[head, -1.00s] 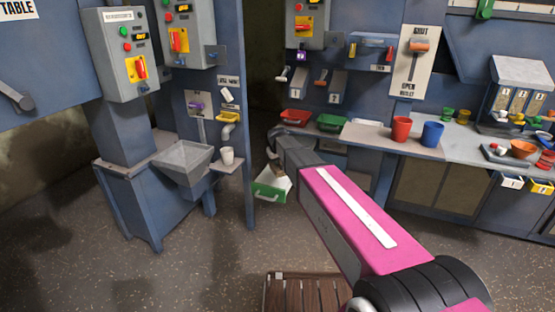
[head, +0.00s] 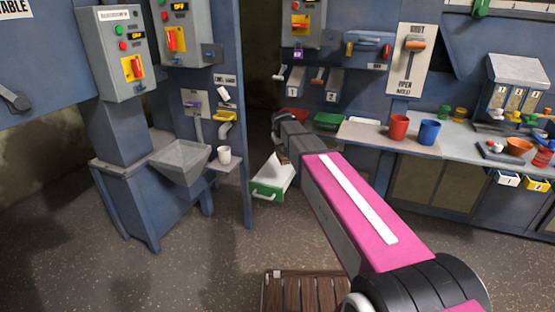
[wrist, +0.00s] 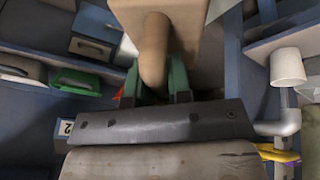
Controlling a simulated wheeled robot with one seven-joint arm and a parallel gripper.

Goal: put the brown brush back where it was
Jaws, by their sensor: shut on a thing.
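The brown brush (wrist: 154,50) is in my gripper (wrist: 155,88) in the wrist view. Its rounded tan handle lies between the two green fingers, which are shut on it, and a wider tan part is behind. In the head view my gripper is mostly hidden behind my arm. A small brown bit of the brush (head: 283,158) shows just above an open drawer (head: 267,191) with a green front and pale inside. I cannot tell whether the brush touches the drawer.
A red tray (head: 293,116) and a green tray (head: 329,121) sit near my arm on the counter. A red cup (head: 398,127) and a blue cup (head: 430,132) stand right of them. A white cup (head: 224,155) and a grey hopper (head: 180,160) are at left. Open floor lies in front.

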